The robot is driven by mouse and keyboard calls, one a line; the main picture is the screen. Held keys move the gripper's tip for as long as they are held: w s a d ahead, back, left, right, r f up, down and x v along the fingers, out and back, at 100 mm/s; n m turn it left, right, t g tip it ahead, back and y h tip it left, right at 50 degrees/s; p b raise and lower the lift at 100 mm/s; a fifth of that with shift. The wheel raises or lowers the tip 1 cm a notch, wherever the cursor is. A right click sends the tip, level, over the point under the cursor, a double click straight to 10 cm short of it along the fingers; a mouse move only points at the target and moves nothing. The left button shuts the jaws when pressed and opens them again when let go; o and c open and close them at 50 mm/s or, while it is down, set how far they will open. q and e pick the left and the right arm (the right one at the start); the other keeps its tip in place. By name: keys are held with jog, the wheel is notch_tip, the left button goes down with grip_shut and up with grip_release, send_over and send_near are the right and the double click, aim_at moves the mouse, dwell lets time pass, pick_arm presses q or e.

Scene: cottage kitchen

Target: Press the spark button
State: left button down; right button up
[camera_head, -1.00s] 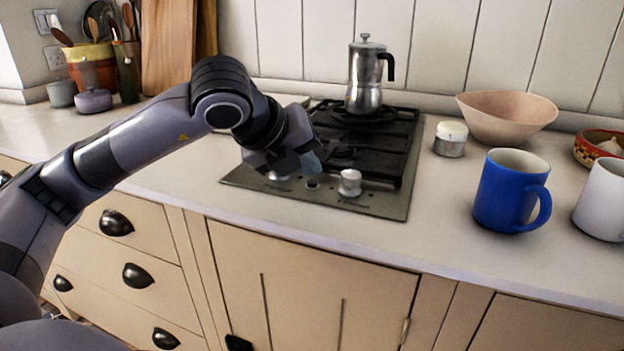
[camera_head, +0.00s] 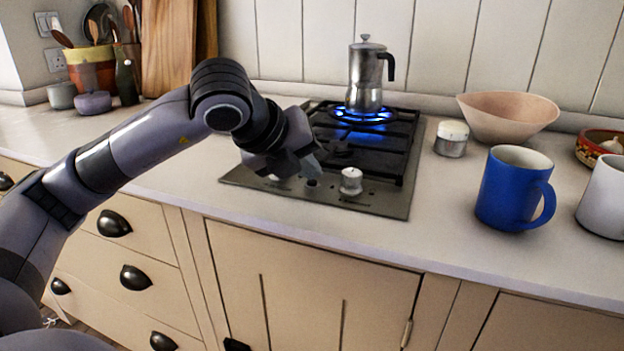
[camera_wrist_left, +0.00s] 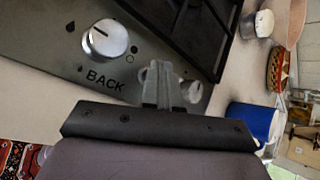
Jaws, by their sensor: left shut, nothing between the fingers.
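The spark button (camera_head: 312,183) is a small round button on the front strip of the hob (camera_head: 385,197), between two knobs. My left gripper (camera_head: 314,165) is shut and empty, its fingertips just above or at the button. I cannot tell whether they touch it. In the wrist view the shut fingers (camera_wrist_left: 160,72) point at the hob panel and hide the button. The knob marked BACK (camera_wrist_left: 105,40) is beside them, and the other silver knob (camera_head: 351,181) is on their other side. A blue flame (camera_head: 364,117) burns under the moka pot (camera_head: 365,75).
A small white-topped jar (camera_head: 451,139), a blue mug (camera_head: 512,190), a white mug (camera_head: 606,196) and a pink bowl (camera_head: 507,115) stand right of the hob. Pots and a utensil holder (camera_head: 92,70) stand back left. The counter left of the hob is clear.

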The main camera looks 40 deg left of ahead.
pick_arm(q)
jog(key=shift+r, duration=0.4)
notch_tip(320, 180, up, 6)
jog(key=p, duration=0.4)
dwell(0.3)
dwell(0.8)
